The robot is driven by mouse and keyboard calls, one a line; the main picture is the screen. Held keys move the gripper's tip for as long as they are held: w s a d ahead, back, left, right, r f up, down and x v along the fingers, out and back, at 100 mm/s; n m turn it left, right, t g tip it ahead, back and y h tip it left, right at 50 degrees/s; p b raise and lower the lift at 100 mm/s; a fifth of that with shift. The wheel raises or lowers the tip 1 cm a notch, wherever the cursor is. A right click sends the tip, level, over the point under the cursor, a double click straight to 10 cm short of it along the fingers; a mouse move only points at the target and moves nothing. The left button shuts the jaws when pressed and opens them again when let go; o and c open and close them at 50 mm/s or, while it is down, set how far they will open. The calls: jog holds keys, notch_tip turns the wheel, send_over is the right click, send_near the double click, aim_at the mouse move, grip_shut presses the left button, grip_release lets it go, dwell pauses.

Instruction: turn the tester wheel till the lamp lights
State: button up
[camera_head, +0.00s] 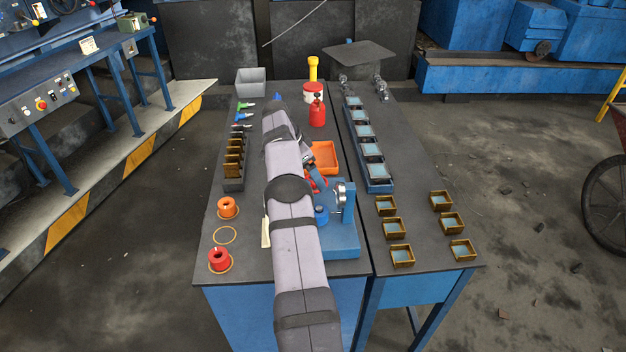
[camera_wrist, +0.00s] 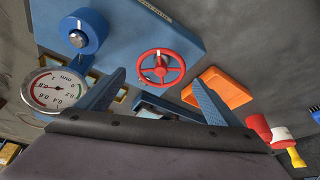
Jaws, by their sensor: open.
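The red tester wheel (camera_wrist: 160,68) shows in the wrist view, a spoked ring in front of the blue tester base (camera_wrist: 135,25). In the head view only a red part of the wheel (camera_head: 309,184) shows beside my arm. My gripper (camera_wrist: 158,78) is open and empty, with one blue finger on each side of the wheel in the picture; I cannot tell whether either touches it. A round dial gauge (camera_wrist: 55,90) and a blue round knob (camera_wrist: 82,32) are at the left in the wrist view. I cannot make out a lit lamp.
An orange tray (camera_head: 325,157) lies just beyond the tester, near my gripper. A red can (camera_head: 317,113) stands farther back. A row of blue-lined cells (camera_head: 368,150) and several loose brown boxes (camera_head: 396,228) are at the right. Orange and red spools (camera_head: 227,208) stand at the left.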

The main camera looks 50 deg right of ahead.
jog(key=shift+v, duration=2.05)
jog(key=n, duration=0.3)
jog(key=s+f+n+t+y, duration=0.1)
jog(key=shift+d+n, duration=0.3)
jog(key=shift+n, duration=0.1)
jog(key=n, duration=0.2)
jog(key=s+n+t+y, duration=0.1)
jog(key=n, duration=0.2)
jog(key=shift+d+f+t, duration=0.15)
jog(key=shift+f+t, duration=0.1)
jog(key=shift+t, duration=0.05)
jog(key=n, duration=0.2)
jog(key=s+n+t+y, duration=0.1)
jog(key=n, duration=0.2)
jog(key=shift+s+d+r+t+b, duration=0.1)
jog(key=shift+d+r+t+b, duration=0.05)
jog(key=shift+d+t+b, duration=0.15)
jog(key=n, duration=0.1)
jog(key=n+t, duration=0.1)
jog(key=n, duration=0.1)
jog(key=shift+s+d+r+y, duration=0.2)
jog(key=shift+s+y, duration=0.1)
jog(key=shift+s, duration=0.05)
jog(key=n, duration=0.2)
jog(key=t, duration=0.1)
jog(key=shift+s+d+r+n, duration=0.25)
jog(key=shift+s+r+n, duration=0.05)
jog(key=shift+s+n, duration=0.1)
jog(key=shift+w+f, duration=0.1)
jog(key=shift+f, duration=0.05)
